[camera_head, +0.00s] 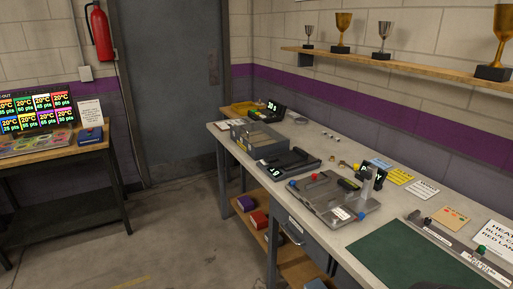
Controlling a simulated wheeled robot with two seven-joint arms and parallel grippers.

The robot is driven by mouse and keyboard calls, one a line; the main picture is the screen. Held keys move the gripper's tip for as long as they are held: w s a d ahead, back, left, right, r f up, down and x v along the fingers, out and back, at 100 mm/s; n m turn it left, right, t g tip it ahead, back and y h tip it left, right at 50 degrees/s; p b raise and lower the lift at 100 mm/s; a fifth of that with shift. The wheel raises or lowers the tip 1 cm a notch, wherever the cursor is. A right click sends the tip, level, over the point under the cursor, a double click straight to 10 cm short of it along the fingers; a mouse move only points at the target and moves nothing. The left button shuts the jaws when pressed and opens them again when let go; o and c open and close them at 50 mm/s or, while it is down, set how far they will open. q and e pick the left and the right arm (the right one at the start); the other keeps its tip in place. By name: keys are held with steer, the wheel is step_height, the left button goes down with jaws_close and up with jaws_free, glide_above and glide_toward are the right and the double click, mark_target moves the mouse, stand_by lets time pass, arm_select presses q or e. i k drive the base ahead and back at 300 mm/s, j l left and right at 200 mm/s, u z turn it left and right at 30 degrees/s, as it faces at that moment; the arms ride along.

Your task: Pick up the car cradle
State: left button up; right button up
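A grey flat fixture (325,196) on the long workbench is probably the car cradle. Neither of my grippers can be made out in the head view.
The workbench (222,131) also holds a dark scale-like device (290,163), a grey open bin (257,136), a green mat (405,256) and a control strip (460,245). A trophy shelf (400,66) hangs above. Clear floor (185,225) lies left of the bench.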

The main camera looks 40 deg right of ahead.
mark_target(297, 155)
steer(key=i, duration=1.9)
steer(key=i+z, duration=0.2)
steer(key=i, duration=0.3)
steer(key=i+j+z, duration=0.2)
steer(key=i, duration=0.25)
steer(key=i+j+z, duration=0.15)
steer(key=i, duration=0.35)
steer(key=z, duration=2.05)
